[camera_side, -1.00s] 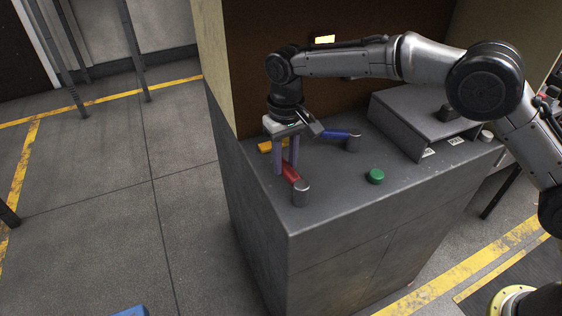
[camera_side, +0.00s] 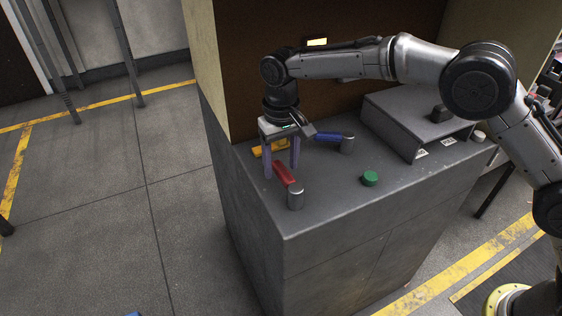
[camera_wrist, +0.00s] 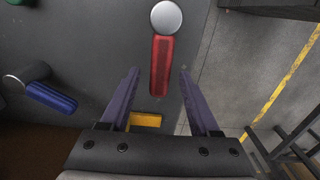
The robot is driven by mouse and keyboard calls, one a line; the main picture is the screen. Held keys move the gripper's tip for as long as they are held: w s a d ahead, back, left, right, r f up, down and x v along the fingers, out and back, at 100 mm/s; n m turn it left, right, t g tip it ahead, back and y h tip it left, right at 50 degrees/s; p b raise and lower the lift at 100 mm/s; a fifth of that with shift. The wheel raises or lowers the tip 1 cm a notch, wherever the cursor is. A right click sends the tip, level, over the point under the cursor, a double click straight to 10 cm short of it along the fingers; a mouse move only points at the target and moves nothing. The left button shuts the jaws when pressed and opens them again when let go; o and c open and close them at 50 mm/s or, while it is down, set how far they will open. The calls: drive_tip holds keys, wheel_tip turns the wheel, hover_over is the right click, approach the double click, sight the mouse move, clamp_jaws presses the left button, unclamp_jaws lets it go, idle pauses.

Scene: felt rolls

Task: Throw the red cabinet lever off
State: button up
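The red lever (camera_side: 283,173) lies on top of the grey cabinet, reaching back from its silver round pivot (camera_side: 295,198) near the front left corner. In the wrist view the red lever (camera_wrist: 161,66) points from its pivot (camera_wrist: 166,16) down toward my gripper. My gripper (camera_side: 281,172) points down over the lever's free end, and its two purple fingers are spread apart. In the wrist view the fingers of my gripper (camera_wrist: 159,74) stand on either side of the lever's free end, with gaps on both sides. Whether the fingertips reach lever height is unclear.
A blue lever (camera_side: 327,137) on its own pivot is behind to the right, and a yellow-orange bar (camera_side: 268,149) lies behind the gripper. A green button (camera_side: 370,178) and a grey sloped box (camera_side: 410,118) are further right. The cabinet's left edge is close to the gripper.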

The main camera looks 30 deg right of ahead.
sight(281, 168)
wheel_tip(281, 168, up, 14)
idle(0.7)
drive_tip(key=shift+f, duration=0.1)
drive_tip(key=s+m+y, duration=0.2)
drive_tip(key=s+m, duration=0.4)
drive_tip(key=s, duration=0.6)
drive_tip(key=s+d+r+n+t, duration=0.1)
drive_tip(key=s+d+r+t, duration=0.1)
drive_tip(key=s+d, duration=0.5)
drive_tip(key=s+d+r+n+t, duration=0.1)
drive_tip(key=s+d+r+n, duration=0.1)
drive_tip(key=d, duration=0.9)
drive_tip(key=s+d+f+n+t+h, duration=0.1)
drive_tip(key=s+d+f, duration=0.2)
drive_tip(key=s, duration=0.3)
drive_tip(key=s+d+f+n+t+h, duration=0.1)
drive_tip(key=s+d+f, duration=0.1)
drive_tip(key=s+d, duration=0.3)
drive_tip(key=shift+s+f+n+t, duration=0.3)
drive_tip(key=shift+s+f, duration=0.1)
drive_tip(key=shift+s, duration=0.15)
